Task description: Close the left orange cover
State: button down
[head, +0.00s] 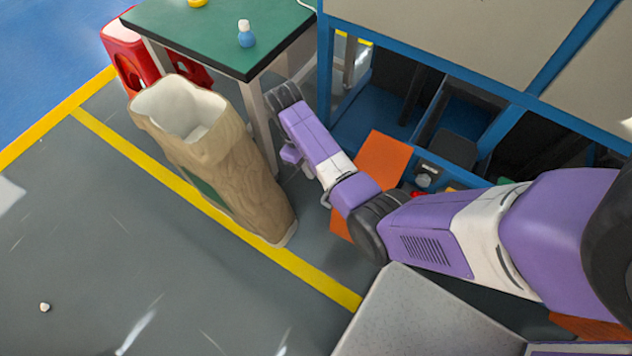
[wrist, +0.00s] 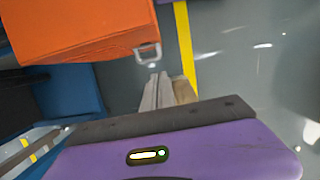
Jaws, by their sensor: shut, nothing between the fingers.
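An orange cover (head: 384,157) stands swung out from the blue-framed machine, left of the other orange piece in the head view. My arm crosses in front of it and hides its middle. In the wrist view the orange cover (wrist: 85,28) fills the upper left, with a grey metal handle (wrist: 148,54) at its lower right edge. My gripper (wrist: 156,80) is shut and empty, its fingertips just below the handle in the picture. I cannot tell whether they touch it.
A brown, open-topped bin (head: 225,170) stands close left of my arm. A green-topped table (head: 200,40) is behind it, with a red object (head: 130,55) beside it. The machine's blue frame (head: 410,75) bounds the right. Grey floor (head: 130,260) is open at lower left.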

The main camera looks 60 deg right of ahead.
jog(key=s+f, duration=0.2)
jog(key=f, duration=0.1)
jog(key=s+f, duration=0.2)
jog(key=f, duration=0.1)
jog(key=s+f, duration=0.2)
jog(key=f, duration=0.1)
jog(key=shift+d, duration=0.25)
jog(key=shift+s, duration=0.15)
